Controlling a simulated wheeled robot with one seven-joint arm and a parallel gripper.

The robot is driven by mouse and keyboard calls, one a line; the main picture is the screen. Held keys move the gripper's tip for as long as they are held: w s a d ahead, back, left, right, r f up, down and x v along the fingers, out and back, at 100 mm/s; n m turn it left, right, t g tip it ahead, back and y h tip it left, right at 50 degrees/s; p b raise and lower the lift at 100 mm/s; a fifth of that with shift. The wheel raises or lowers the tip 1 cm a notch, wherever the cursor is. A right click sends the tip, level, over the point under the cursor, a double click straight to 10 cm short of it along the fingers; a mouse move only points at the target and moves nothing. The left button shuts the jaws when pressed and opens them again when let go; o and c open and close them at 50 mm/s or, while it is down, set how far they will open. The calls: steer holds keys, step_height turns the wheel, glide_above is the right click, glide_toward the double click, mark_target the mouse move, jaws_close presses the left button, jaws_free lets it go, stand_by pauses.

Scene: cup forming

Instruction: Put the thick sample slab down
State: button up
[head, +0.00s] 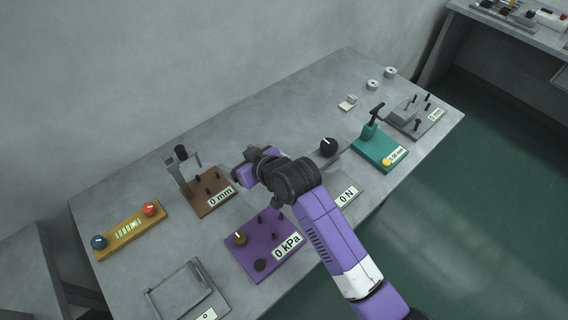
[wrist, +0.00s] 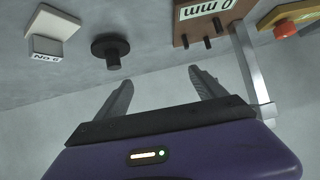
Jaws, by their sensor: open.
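A pale slab (wrist: 55,24) with a block tagged "No 6" lies on grey in the upper left of the wrist view. I cannot tell whether it is the thick sample slab. A small pale labelled piece (head: 348,102) lies towards the back right of the table in the head view; I cannot tell if it is the same one. My gripper (wrist: 163,88) is open, with nothing between its fingers, and apart from the slab. In the head view my gripper (head: 240,175) is near the brown board (head: 208,192), its fingers mostly hidden by my wrist.
A dark disc with a post (wrist: 110,50) stands between slab and brown board in the wrist view. A purple 0 kPa board (head: 262,245), yellow board (head: 128,232), teal board (head: 380,152) and grey hinged frame (head: 185,290) crowd the table (head: 285,105). The table's back strip is largely clear.

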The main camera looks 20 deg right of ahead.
steer(key=w+g, duration=0.1)
steer(key=w+d+n+g, duration=0.2)
steer(key=shift+w+d+f+g+h, duration=0.1)
steer(key=shift+w+f+g+h, duration=0.2)
steer(key=shift+f+h, duration=0.1)
steer(key=d+g, duration=0.1)
steer(key=d, duration=0.1)
steer(key=d+r+n+g+h, duration=0.1)
steer(key=w+d+r+g, duration=0.1)
steer(key=d, duration=0.1)
steer(key=shift+d+h, duration=0.35)
steer(key=shift+h, duration=0.05)
steer(key=s+d+g, duration=0.2)
steer(key=s+d+n+g+h, duration=0.1)
steer(key=s+d, duration=0.1)
steer(key=s, duration=0.1)
steer(key=shift+s+f+g, duration=0.1)
steer(key=shift+g, duration=0.3)
steer(key=shift+s+a+f+p, duration=0.1)
steer(key=shift+f+p, duration=0.45)
steer(key=shift+f, duration=3.25)
